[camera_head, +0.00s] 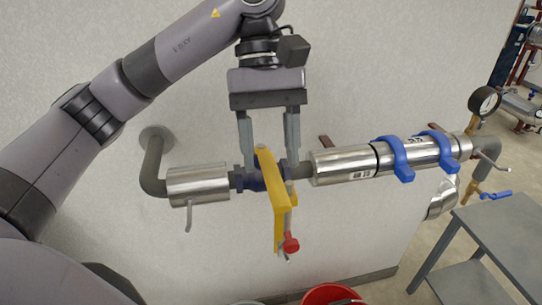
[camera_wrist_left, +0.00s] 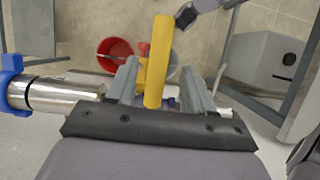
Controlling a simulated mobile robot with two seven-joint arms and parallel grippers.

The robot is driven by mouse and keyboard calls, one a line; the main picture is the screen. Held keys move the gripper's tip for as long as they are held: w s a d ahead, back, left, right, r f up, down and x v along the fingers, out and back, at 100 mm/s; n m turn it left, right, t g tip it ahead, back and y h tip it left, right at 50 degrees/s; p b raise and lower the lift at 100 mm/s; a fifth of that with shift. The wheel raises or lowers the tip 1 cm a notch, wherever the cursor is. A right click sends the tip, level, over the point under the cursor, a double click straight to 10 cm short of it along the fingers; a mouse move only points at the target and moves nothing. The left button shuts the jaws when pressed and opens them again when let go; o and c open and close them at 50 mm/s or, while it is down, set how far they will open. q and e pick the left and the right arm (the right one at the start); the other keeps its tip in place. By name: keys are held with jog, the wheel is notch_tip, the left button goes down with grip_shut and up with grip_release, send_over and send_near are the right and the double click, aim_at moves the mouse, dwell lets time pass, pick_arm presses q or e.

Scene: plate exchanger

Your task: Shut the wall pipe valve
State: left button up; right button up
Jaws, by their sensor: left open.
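The wall pipe valve has a dark blue body (camera_head: 247,179) on a grey pipe run along the wall. Its yellow lever (camera_head: 272,190) crosses the front of the pipe and slants downward, with a red piece (camera_head: 291,243) near its lower end. My left gripper (camera_head: 270,165) is above the valve, pointing down, its fingers open on either side of the lever's upper part. In the left wrist view the yellow lever (camera_wrist_left: 157,62) stands between the spread fingers (camera_wrist_left: 160,72), with gaps on both sides. Whether either finger touches the pipe is unclear.
Metal-clad pipe sections (camera_head: 343,166) lie both sides of the valve, with blue clamps (camera_head: 398,158) and a pressure gauge (camera_head: 484,101) to the right. A grey table (camera_head: 505,225) stands at lower right. A red bucket (camera_head: 331,294) is on the floor below.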

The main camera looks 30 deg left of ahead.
aim_at(268, 161)
pick_arm(q)
jog(key=shift+p+v, duration=0.65)
jog(key=shift+v, duration=1.9)
